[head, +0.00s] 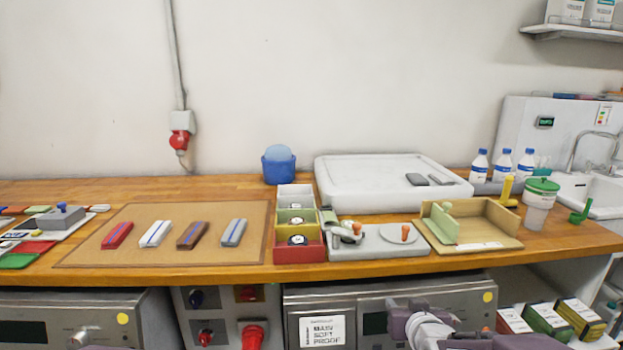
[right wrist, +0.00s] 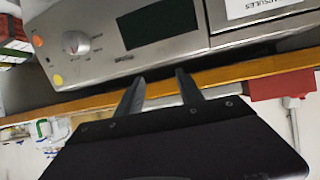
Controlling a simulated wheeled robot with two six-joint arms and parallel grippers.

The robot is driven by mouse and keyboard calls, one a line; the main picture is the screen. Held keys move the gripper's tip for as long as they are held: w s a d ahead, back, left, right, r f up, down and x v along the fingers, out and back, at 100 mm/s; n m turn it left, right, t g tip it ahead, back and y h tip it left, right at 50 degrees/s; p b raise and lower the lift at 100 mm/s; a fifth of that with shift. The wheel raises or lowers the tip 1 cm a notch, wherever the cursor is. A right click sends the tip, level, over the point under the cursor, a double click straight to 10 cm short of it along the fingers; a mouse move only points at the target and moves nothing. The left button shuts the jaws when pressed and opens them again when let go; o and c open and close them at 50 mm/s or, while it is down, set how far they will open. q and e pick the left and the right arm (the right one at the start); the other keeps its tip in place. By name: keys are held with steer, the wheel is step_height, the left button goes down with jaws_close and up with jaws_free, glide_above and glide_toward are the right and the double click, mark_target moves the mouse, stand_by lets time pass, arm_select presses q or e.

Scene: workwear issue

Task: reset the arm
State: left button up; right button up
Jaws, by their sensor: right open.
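My right arm (head: 425,328) shows at the bottom of the head view, in front of the cabinets and below the worktop edge. In the right wrist view my right gripper (right wrist: 160,83) has its two dark fingers spread apart with nothing between them. A steel appliance front and the wooden worktop edge show beyond the fingers in that tilted view. The right gripper is clear of the things on the worktop. My left gripper is not seen; only a small dark piece shows at the lower left edge of the head view.
The wooden worktop (head: 150,188) holds a brown mat (head: 90,255) with several coloured bars, a column of bins (head: 312,255), a grey fixture plate (head: 385,248), a yellowish tray (head: 500,240) and a white slab (head: 350,180). Steel appliances (head: 50,315) and boxes (head: 545,320) are below.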

steer(key=s+a+f+g+y, duration=0.1)
steer(key=s+a+f+g, duration=0.1)
steer(key=s+f+g, duration=0.7)
steer(key=s+a+f+g, duration=0.1)
steer(key=s+f+g, duration=0.35)
steer(key=s, duration=0.85)
step_height(320, 180, up, 19)
steer(key=t+p, duration=0.2)
steer(key=p, duration=1.8)
steer(key=shift+w+f+n, duration=0.15)
steer(key=shift+w+n, duration=0.15)
steer(key=shift+w, duration=0.1)
